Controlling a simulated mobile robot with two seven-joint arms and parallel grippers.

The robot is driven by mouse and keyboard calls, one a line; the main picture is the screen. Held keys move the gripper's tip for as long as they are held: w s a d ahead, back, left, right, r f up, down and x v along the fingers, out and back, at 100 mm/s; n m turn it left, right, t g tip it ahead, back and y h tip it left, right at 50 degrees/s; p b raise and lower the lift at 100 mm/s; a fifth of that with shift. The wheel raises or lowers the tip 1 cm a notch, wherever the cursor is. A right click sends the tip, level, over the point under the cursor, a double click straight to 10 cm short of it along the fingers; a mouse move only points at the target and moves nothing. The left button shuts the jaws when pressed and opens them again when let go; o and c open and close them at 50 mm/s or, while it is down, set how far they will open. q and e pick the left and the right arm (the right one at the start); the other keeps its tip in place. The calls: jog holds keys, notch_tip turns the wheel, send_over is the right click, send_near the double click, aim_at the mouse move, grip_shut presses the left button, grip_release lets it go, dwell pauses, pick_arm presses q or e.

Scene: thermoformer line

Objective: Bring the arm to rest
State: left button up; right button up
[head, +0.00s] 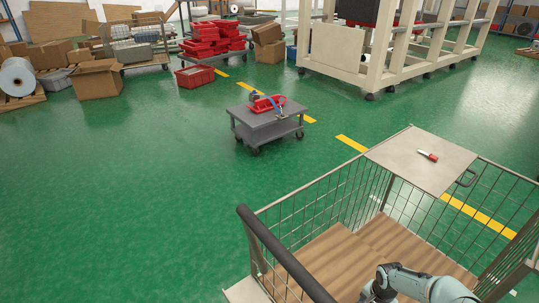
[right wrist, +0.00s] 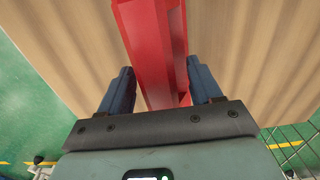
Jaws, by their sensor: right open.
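My right arm comes in at the bottom right of the head view. Its gripper (head: 370,293) is at the bottom edge, over the wooden floor of a wire-mesh cart (head: 325,262), mostly cut off. In the right wrist view the two blue fingers of the right gripper (right wrist: 162,85) stand apart. A long red part (right wrist: 155,45) lies between and beyond them, with gaps at its sides. Pale wood fills the background behind it. I cannot make out this red part in the head view. My left gripper is not in view.
The cart has a dark push handle (head: 283,252) and a grey shelf (head: 405,160) holding a red-handled tool (head: 428,156). A low grey trolley (head: 262,127) carries a red item (head: 266,104). Green floor (head: 130,200) at left is clear. A beige machine frame (head: 390,60) stands behind.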

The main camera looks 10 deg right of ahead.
jog(key=shift+r, duration=1.55)
